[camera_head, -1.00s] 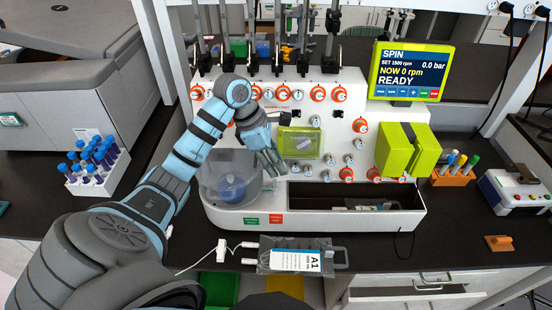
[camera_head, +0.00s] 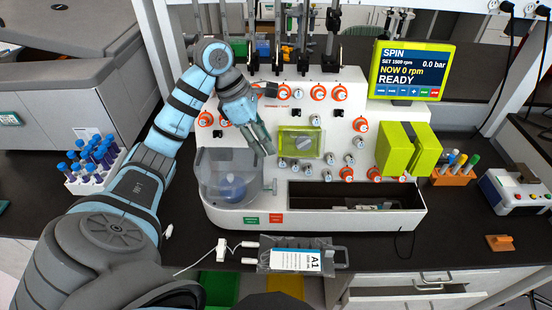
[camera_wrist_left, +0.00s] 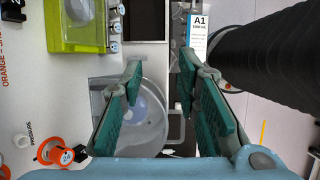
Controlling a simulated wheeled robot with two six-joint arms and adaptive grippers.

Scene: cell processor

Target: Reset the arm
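My left arm comes in from the left in the head view and reaches over the cell processor (camera_head: 330,215). My left gripper (camera_head: 262,142) is in front of the processor's white panel, left of the lime-green block (camera_head: 299,142) and above the clear round chamber (camera_head: 230,180). In the left wrist view its two green-padded fingers (camera_wrist_left: 161,80) are spread apart with nothing between them. The clear chamber (camera_wrist_left: 150,120) shows beyond them, partly hidden by the fingers. My right gripper is in neither view.
The bag labelled A1 (camera_head: 300,260) lies at the bench's front edge. Left is a rack of blue-capped tubes (camera_head: 95,165). The screen (camera_head: 411,71) reads READY, 0 rpm. Orange-ringed knobs cover the panel. Lime-green doors (camera_head: 408,150) and a tube rack (camera_head: 455,172) are right.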

